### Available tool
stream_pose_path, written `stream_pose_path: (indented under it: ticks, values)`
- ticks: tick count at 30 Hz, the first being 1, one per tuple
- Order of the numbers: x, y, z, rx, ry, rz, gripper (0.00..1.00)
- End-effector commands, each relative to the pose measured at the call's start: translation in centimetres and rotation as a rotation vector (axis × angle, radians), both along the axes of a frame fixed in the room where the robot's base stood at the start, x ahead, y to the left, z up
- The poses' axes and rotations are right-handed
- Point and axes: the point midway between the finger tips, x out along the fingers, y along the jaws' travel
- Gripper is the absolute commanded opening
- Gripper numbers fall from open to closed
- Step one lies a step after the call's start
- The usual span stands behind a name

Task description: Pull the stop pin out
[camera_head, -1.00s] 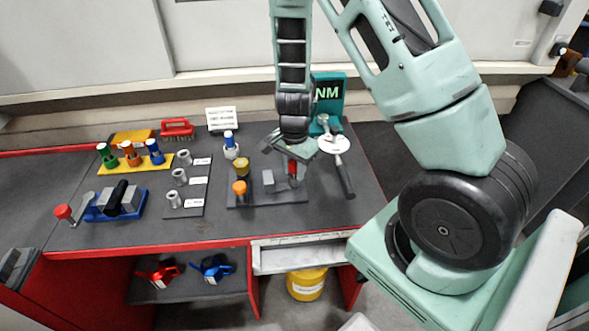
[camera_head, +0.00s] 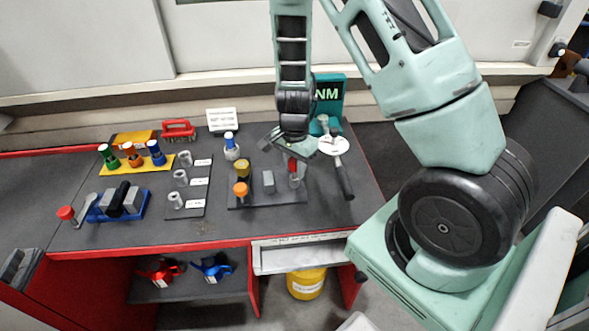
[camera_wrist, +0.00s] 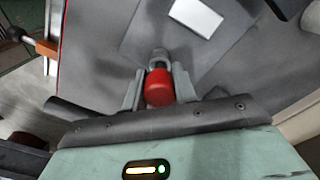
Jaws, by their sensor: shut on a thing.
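The stop pin has a red head (camera_head: 292,164), which also shows in the wrist view (camera_wrist: 159,90) between two grey fingers. My gripper (camera_head: 293,161) is shut on this red head. A grey metal cylinder (camera_head: 294,181) stands directly below it at the right end of a dark base plate (camera_head: 284,199). In the wrist view, a grey round part (camera_wrist: 159,57) shows just beyond the red head. I cannot tell whether the pin's lower end is still inside the cylinder.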

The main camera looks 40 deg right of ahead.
Motion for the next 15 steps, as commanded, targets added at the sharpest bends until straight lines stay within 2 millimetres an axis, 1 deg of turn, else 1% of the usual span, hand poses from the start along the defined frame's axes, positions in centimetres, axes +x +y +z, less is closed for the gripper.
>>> stream_pose_path:
  ticks: [5,15]
  values:
    - [0.0,0.0,0.2,0.000,0.000,0.000,0.00]
    - [0.0,0.0,1.9,0.000,0.000,0.000,0.00]
